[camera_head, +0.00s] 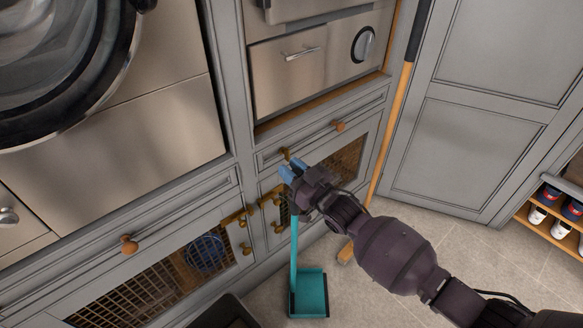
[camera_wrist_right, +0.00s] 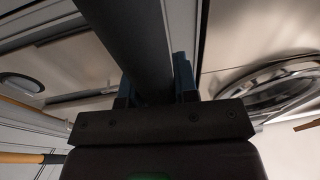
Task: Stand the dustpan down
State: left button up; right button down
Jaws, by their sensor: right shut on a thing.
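The teal dustpan (camera_head: 311,291) has a long upright handle, and its pan is low over the tiled floor in the head view. I cannot tell whether the pan touches the floor. My right gripper (camera_head: 292,171) is shut on the top of the handle, in front of the cabinet doors. In the right wrist view, a dark bar (camera_wrist_right: 128,35), which looks like the handle's grip, runs between the blue fingers (camera_wrist_right: 156,88). The gripper and forearm hide part of the handle's top in the head view. My left gripper is not in view.
A long wooden stick with a black grip (camera_head: 418,32) leans close behind my right arm. Cabinets with wooden knobs (camera_head: 129,245) stand behind the dustpan. A shoe rack (camera_head: 549,228) is at the right. Floor tiles (camera_head: 385,305) right of the pan are clear.

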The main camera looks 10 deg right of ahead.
jog(key=shift+r, duration=0.1)
jog(key=c, duration=0.8)
grip_release()
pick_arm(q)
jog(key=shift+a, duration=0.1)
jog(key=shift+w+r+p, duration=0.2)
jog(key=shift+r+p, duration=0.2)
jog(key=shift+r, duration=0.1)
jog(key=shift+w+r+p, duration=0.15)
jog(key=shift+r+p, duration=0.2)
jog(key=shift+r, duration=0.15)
pick_arm(e)
jog(key=shift+v, duration=5.45)
